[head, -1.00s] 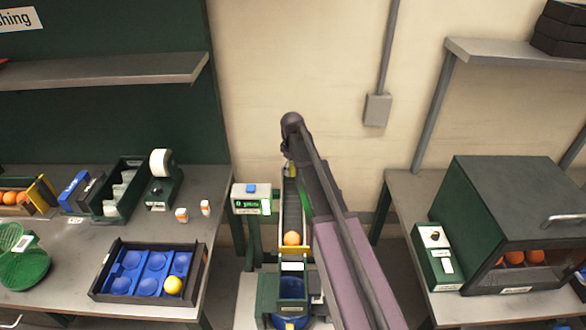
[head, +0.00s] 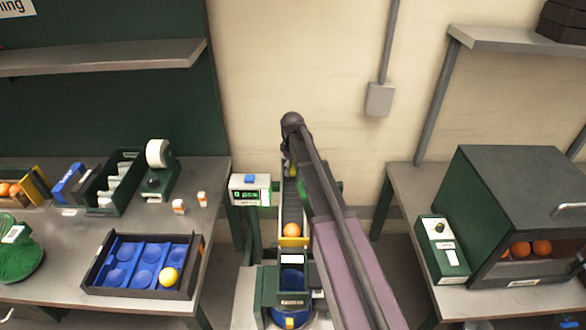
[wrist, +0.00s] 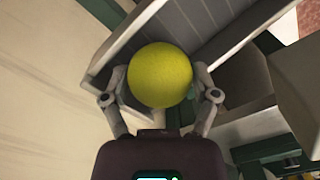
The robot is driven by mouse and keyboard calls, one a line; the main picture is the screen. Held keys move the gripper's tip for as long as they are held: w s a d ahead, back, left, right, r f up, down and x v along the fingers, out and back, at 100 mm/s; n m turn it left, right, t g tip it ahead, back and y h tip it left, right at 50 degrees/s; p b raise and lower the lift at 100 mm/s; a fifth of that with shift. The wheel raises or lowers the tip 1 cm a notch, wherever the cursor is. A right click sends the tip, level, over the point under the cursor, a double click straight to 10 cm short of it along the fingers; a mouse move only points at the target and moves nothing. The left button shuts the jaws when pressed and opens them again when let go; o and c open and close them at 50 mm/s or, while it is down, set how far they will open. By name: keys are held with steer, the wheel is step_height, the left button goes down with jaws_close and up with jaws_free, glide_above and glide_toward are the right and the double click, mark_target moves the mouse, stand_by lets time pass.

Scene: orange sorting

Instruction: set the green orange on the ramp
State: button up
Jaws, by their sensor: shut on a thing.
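The green orange (wrist: 160,75), yellow-green in colour, is held between the two fingers of my gripper (wrist: 161,92) in the wrist view. The grey slatted ramp (wrist: 228,28) lies behind it there; I cannot tell whether the fruit touches it. In the head view, the green orange (head: 292,171) shows as a small spot beside my arm at the upper end of the ramp (head: 292,213). Another orange (head: 291,230) rests at the ramp's lower end, by a yellow bar. My arm hides part of the ramp's right side and most of the gripper in the head view.
A box with a green display (head: 250,190) stands left of the ramp. A dark green cabinet (head: 520,185) holding oranges stands on the right bench. The wall is close behind the ramp.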

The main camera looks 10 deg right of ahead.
steer(key=o, duration=1)
steer(key=shift+r, duration=0.15)
steer(key=shift+r+p, duration=4.4)
steer(key=shift+p, duration=0.1)
steer(key=s+f+m+b, duration=0.2)
steer(key=s+m, duration=0.6)
steer(key=s, duration=1.9)
steer(key=shift+f, duration=0.2)
steer(key=shift+s+d, duration=0.1)
